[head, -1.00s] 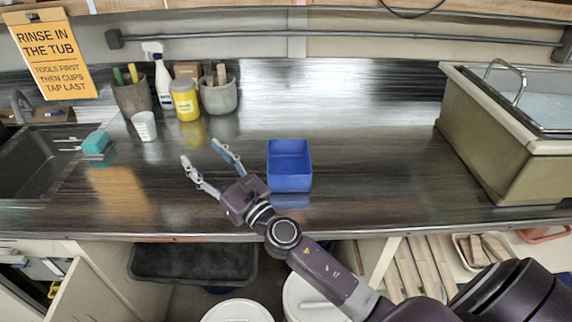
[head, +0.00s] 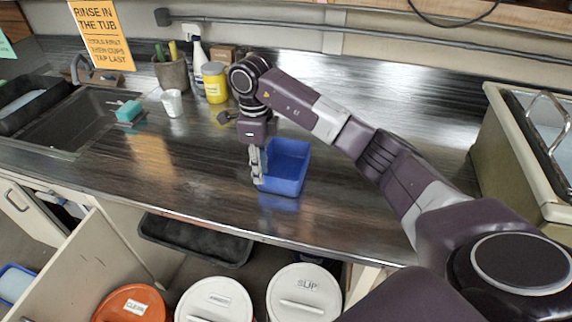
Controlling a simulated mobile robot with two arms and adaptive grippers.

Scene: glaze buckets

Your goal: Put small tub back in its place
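The small tub is a blue, open rectangular tub (head: 286,178) standing upright on the dark counter, near its front edge. My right gripper (head: 260,165) points down at the tub's left wall. One pale finger shows just outside that wall, in front of the tub's left side. The other finger is mostly hidden, so I cannot tell whether the fingers are closed on the wall. The tub appears to rest on the counter. My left gripper is not in view.
A sink (head: 68,122) is at left, with a teal sponge (head: 129,111) and white cup (head: 172,102) nearby. A yellow jar (head: 215,83) and spray bottle (head: 198,62) stand behind. A beige basin (head: 508,150) is at right. Lidded buckets (head: 214,300) stand below the counter.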

